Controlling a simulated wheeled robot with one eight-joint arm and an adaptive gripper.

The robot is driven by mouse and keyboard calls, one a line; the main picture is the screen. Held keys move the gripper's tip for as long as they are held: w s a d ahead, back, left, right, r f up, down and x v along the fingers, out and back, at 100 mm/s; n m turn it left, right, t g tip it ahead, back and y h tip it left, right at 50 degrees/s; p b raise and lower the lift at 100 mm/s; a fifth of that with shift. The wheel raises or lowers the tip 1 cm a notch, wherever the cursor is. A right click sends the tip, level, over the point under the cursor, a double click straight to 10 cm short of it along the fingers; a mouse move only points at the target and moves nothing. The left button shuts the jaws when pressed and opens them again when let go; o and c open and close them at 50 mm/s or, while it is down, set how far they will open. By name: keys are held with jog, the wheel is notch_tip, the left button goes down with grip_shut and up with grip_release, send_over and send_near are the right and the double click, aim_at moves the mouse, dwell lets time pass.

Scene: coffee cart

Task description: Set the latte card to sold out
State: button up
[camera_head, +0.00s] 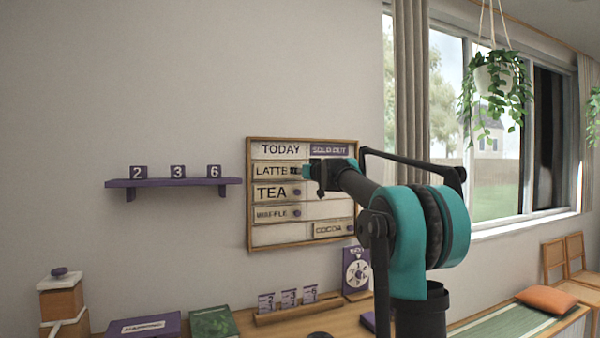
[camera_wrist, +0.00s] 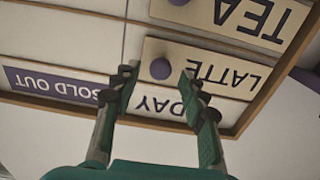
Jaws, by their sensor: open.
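The latte card (camera_head: 268,171) hangs in the top row of the TODAY column on the menu board (camera_head: 249,215). In the wrist view, which is upside down, the latte card (camera_wrist: 228,74) shows its purple knob (camera_wrist: 160,69). My gripper (camera_head: 302,171) is open at the card's right end, its fingers hiding the knob in the head view. In the wrist view my gripper (camera_wrist: 157,76) has a fingertip on either side of the knob; I cannot tell whether they touch it. The SOLD OUT header (camera_head: 329,150) tops the right column, and the slot beside latte looks empty.
The tea card (camera_head: 272,192) and waffle card (camera_head: 272,214) are in the TODAY column below. The cocoa card (camera_head: 329,229) sits bottom right under SOLD OUT. A purple shelf (camera_head: 160,183) with number blocks is left of the board. A wooden counter (camera_head: 275,328) runs below.

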jog(key=shift+w+a, duration=0.15)
jog(key=shift+w, duration=0.3)
grip_shut()
